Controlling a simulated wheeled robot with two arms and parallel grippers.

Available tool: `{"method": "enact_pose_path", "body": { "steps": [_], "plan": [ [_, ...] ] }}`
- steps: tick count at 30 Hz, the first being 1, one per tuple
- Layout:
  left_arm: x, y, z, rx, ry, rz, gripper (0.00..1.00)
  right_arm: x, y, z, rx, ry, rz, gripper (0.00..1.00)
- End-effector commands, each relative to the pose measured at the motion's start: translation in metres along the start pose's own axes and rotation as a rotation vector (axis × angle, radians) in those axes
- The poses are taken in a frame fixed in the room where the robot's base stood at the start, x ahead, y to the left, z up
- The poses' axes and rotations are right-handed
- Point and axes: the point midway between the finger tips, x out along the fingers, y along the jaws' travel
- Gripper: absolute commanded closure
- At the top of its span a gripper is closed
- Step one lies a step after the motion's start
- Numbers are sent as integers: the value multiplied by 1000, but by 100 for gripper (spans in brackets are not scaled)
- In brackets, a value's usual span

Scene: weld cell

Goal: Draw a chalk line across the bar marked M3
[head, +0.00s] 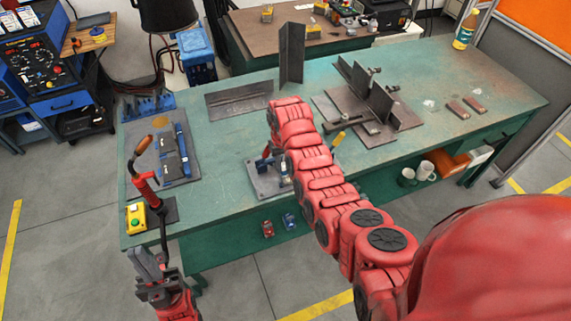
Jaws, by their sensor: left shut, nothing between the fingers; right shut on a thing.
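No marking M3 can be read on anything. Two short reddish-brown bars, one (458,109) and another (474,104), lie side by side at the right of the green table. A small yellow stick-like piece (338,139) shows just right of my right arm; I cannot tell whether it is chalk or what supports it. My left gripper (145,257) is shut and empty, low in front of the table's left end.
A steel plate with a blue-handled clamp (268,163) is partly hidden behind my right arm. A red-handled tool stand (146,184) and yellow button box (136,218) are near the left edge. A clamped steel fixture (372,100) stands right of centre. The table's far right is mostly clear.

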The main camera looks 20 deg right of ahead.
Motion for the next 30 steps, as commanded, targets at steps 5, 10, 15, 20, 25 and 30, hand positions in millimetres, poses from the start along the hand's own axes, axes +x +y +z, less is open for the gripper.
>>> {"method": "enact_pose_path", "body": {
  "steps": [5, 10, 15, 20, 25, 30],
  "plan": [
    [-2, 0, 0, 0, 0, 0, 100, 0, -5, 0, -1, 1, 0, 100],
    [-2, 0, 0, 0, 0, 0, 100, -1, -8, -1, 0, 3, 0, 100],
    [-2, 0, 0, 0, 0, 0, 100, -2, -8, -1, 1, 3, 0, 100],
    [0, 0, 0, 0, 0, 0, 100, -7, -7, -1, 1, 5, 1, 100],
    [6, 0, -1, 0, 0, 0, 100, -24, -7, -2, 1, 6, 1, 100],
    [10, 0, -2, 0, 0, 0, 100, -42, -7, -1, 0, 5, 1, 100]
  ]
}}
